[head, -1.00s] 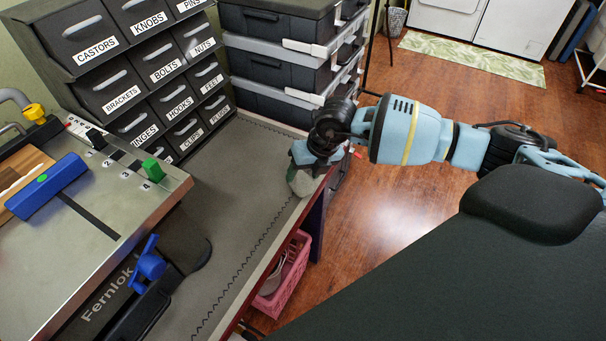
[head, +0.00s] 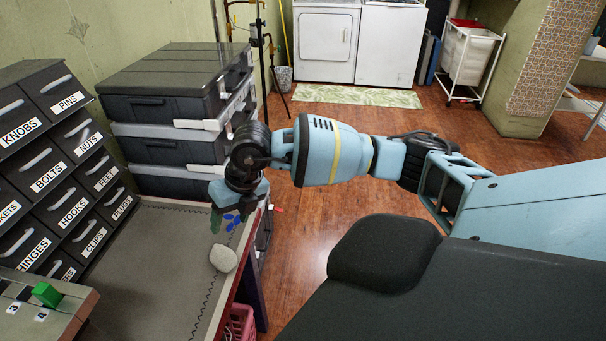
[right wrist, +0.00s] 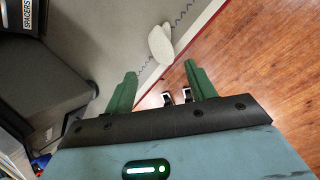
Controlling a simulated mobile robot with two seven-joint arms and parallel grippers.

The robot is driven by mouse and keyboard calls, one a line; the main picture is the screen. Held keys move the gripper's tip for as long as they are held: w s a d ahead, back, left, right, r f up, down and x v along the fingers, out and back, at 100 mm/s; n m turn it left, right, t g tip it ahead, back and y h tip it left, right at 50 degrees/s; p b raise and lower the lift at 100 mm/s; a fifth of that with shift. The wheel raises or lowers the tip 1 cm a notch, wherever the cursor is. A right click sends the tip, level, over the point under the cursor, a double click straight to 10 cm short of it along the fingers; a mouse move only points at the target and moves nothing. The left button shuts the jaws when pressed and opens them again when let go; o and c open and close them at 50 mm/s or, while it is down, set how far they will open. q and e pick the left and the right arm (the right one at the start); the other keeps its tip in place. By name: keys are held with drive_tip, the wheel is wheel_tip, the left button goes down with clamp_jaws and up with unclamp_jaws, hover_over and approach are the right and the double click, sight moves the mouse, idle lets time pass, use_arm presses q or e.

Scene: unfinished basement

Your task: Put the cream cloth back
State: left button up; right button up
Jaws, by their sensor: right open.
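The cream cloth (head: 223,258) is a small, pale, rounded bundle on the grey workbench top (head: 165,235), close to its right edge. It also shows in the right wrist view (right wrist: 160,43), lying beyond the fingertips with a gap between. My right gripper (head: 226,222) is over the bench just behind the cloth in the head view. Its two green fingers stand wide apart in the right wrist view (right wrist: 161,82), with nothing between them. My left gripper is in neither current view.
Labelled drawers (head: 65,180) and stacked black cases (head: 180,110) stand along the bench's left and back. A pink basket (head: 240,322) sits below the bench edge. The wooden floor (head: 330,215) to the right is largely clear.

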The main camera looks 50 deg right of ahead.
drive_tip(key=s+a+f+m+t+y, duration=0.1)
drive_tip(key=s+a+m+y, duration=0.3)
drive_tip(key=a, duration=0.4)
drive_tip(key=s+a+f+m+t+y, duration=0.1)
drive_tip(key=s+a+f+y, duration=0.1)
drive_tip(key=s+a+y, duration=0.35)
drive_tip(key=s+a+f+m+t+y, duration=0.1)
drive_tip(key=s+a+m+y, duration=0.3)
drive_tip(key=a, duration=0.6)
drive_tip(key=s+d+f+m+t+h, duration=0.3)
drive_tip(key=d+f+m+t+h, duration=0.15)
drive_tip(key=f+m, duration=0.35)
drive_tip(key=s+d+f+m+t+h, duration=0.35)
drive_tip(key=f+m+h, duration=0.25)
drive_tip(key=m, duration=0.4)
use_arm(q)
drive_tip(key=shift+w, duration=0.2)
use_arm(e)
drive_tip(key=s+d+f+m+g+h, duration=0.1)
drive_tip(key=s+f+g, duration=0.1)
drive_tip(key=s, duration=0.4)
drive_tip(key=s+d+f+m+g+h, duration=0.1)
drive_tip(key=s+d+f+m+g, duration=0.1)
drive_tip(key=s+f, duration=0.2)
drive_tip(key=s+d+f+m+g+h, duration=0.1)
drive_tip(key=s+f, duration=0.3)
drive_tip(key=s, duration=0.4)
drive_tip(key=shift+s+d+m+g, duration=0.3)
drive_tip(key=shift+d+m+g, duration=0.35)
drive_tip(key=shift+g, duration=0.25)
